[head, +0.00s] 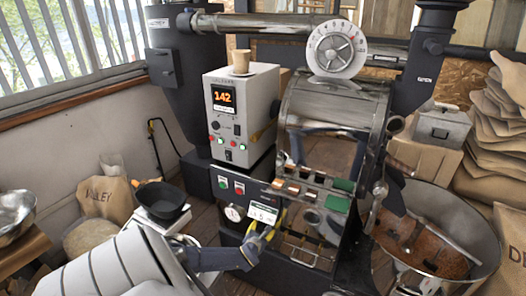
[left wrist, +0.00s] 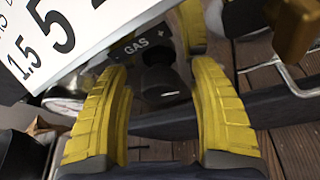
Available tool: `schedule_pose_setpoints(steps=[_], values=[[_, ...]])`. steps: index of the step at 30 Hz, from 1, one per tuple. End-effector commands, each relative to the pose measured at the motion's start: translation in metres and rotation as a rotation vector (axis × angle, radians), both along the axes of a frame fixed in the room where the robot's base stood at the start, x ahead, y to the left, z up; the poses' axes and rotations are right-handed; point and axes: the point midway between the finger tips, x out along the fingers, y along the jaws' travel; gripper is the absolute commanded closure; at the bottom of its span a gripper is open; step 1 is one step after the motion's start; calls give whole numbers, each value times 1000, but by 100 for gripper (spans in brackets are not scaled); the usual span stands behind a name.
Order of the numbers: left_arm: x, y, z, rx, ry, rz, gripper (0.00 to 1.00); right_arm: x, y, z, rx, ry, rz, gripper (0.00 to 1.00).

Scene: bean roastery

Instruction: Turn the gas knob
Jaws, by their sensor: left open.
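The gas knob (left wrist: 162,84) is dark and sits under a black label reading "GAS +" in the left wrist view. In the head view I cannot make it out behind my left gripper. My left gripper (head: 262,230) reaches the front of the roaster's lower panel. In the left wrist view its yellow fingers (left wrist: 160,98) are spread apart, one on each side of the knob. They are open, with a visible gap between them; I cannot tell whether either finger touches the knob. My right gripper is in neither view.
A white number card (head: 263,212) stands just above the knob and fills the upper left of the wrist view (left wrist: 62,35). The roaster's control box (head: 242,92) shows 142. A cooling tray (head: 478,232) of beans stands right. A black pan (head: 162,200) sits left.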

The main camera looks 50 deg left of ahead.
Motion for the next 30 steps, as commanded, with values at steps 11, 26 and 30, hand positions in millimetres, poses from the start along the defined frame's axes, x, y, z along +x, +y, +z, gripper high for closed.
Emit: schedule_pose_setpoints(steps=[11, 26, 30], values=[[1, 0, 0, 0, 0, 0, 42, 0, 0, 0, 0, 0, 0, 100], [1, 0, 0, 0, 0, 0, 95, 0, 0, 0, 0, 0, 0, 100], [1, 1, 0, -11, -4, 0, 96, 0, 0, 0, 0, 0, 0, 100]])
